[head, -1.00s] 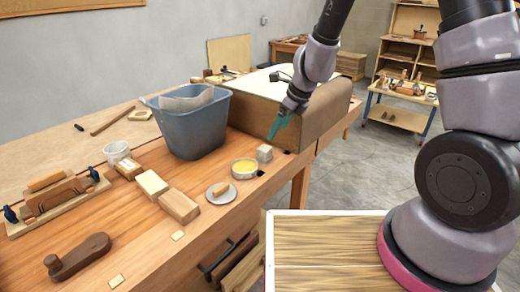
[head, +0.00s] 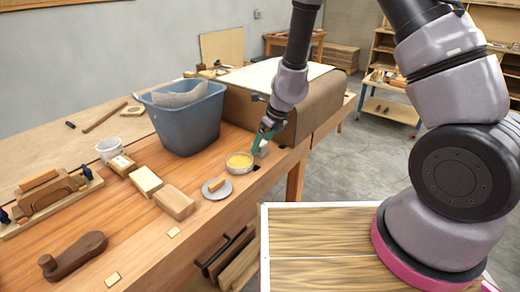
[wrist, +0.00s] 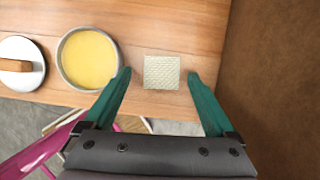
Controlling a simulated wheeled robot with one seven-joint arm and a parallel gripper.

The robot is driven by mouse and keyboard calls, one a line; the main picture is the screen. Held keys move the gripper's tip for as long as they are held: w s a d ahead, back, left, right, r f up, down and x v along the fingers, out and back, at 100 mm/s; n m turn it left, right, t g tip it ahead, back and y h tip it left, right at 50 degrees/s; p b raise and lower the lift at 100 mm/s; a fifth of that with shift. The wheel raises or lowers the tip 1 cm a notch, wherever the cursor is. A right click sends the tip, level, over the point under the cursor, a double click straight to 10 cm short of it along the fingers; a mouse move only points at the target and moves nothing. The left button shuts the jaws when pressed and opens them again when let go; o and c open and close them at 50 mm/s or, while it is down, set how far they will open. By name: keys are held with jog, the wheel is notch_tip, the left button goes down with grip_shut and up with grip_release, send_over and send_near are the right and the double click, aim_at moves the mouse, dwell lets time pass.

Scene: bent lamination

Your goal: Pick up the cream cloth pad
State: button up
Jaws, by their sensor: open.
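The cream cloth pad (wrist: 161,72), a small pale square with a woven texture, lies on the wooden bench near its edge. In the head view the pad (head: 263,151) is partly hidden by my gripper. My gripper (head: 262,141) is just above it with its teal fingers pointing down. In the wrist view my gripper (wrist: 158,76) is open, with one fingertip to each side of the pad and a gap on both sides. Nothing is held. The height left above the pad is hard to tell.
A round tin of yellow wax (wrist: 89,60) is close left of the pad, with a grey lid (head: 217,188) beyond it. A brown padded block (wrist: 275,80) rises on the right. A blue bin (head: 187,122) stands behind. The bench edge is close.

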jog(key=shift+x, duration=1.35)
jog(key=c, duration=1.4)
jog(key=shift+r, duration=0.1)
jog(key=shift+r, duration=4.9)
jog(key=o, duration=0.6)
jog(key=c, duration=0.5)
